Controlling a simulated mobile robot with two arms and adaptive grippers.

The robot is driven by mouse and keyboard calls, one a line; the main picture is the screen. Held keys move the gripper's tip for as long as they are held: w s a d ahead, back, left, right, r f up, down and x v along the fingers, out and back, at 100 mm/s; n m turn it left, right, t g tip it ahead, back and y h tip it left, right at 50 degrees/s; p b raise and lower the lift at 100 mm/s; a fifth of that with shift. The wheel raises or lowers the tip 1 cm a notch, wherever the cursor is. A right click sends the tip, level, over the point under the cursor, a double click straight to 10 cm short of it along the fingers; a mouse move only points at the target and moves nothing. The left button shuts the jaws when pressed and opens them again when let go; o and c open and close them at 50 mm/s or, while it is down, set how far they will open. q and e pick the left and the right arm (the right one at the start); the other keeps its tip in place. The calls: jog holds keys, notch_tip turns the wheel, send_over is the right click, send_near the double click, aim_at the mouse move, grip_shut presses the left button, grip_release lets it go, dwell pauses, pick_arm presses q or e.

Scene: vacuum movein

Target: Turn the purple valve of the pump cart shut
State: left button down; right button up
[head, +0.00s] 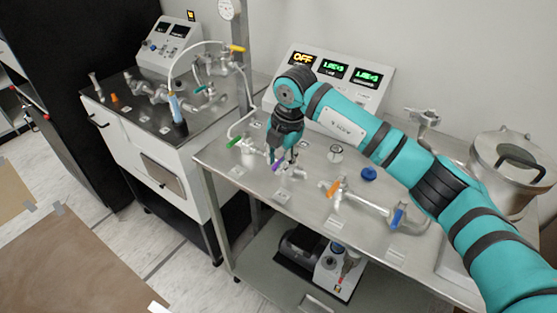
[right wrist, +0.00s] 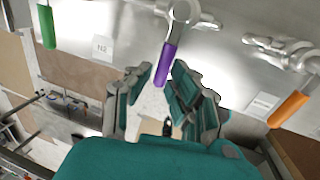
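The pump cart (head: 232,168) is a steel-topped table with a pump (head: 340,268) on its lower shelf. The purple valve handle (head: 279,167) is on its top, left of centre; in the right wrist view the purple handle (right wrist: 166,66) hangs from a metal valve body. My right gripper (head: 285,157) is low over the cart top at the purple valve. In the right wrist view its two fingers (right wrist: 165,80) are apart, and the end of the purple handle shows between or just beyond their tips. I cannot tell whether they touch it. My left gripper is not in view.
A green-handled valve (head: 233,142) stands left of the purple one, an orange-handled valve (head: 334,187) and a blue-handled one (head: 398,217) right. A display box (head: 335,75) reading OFF stands behind. A metal pot (head: 508,165) is at right; another cart (head: 165,152) is at left.

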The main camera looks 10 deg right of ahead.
jog(key=shift+o, duration=1.3)
jog(key=v, duration=1.2)
jog(key=shift+a, duration=0.1)
